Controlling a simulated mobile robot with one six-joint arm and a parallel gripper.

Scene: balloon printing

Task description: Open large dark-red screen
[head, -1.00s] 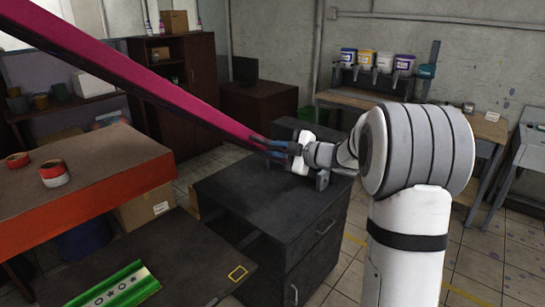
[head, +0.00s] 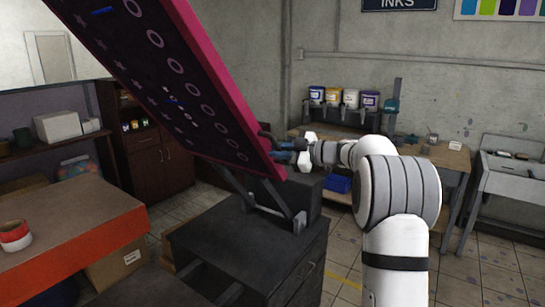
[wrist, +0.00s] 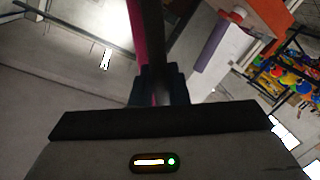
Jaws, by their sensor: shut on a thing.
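The large dark-red screen (head: 190,85) is tilted up steeply in the head view, its patterned face with circles and stars showing and its crimson frame along the right edge. Its upper part runs out of the top of the picture. A hinge arm joins its lower end to the black press cabinet (head: 245,255). My gripper (head: 278,148) is shut on the screen's right frame edge. In the wrist view the crimson frame edge (wrist: 140,35) runs up from between the fingers.
An orange-edged table (head: 95,245) with a tape roll (head: 15,235) stands at left. A bench (head: 430,150) with ink buckets (head: 345,98) is behind my arm. Tiled floor is clear at right.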

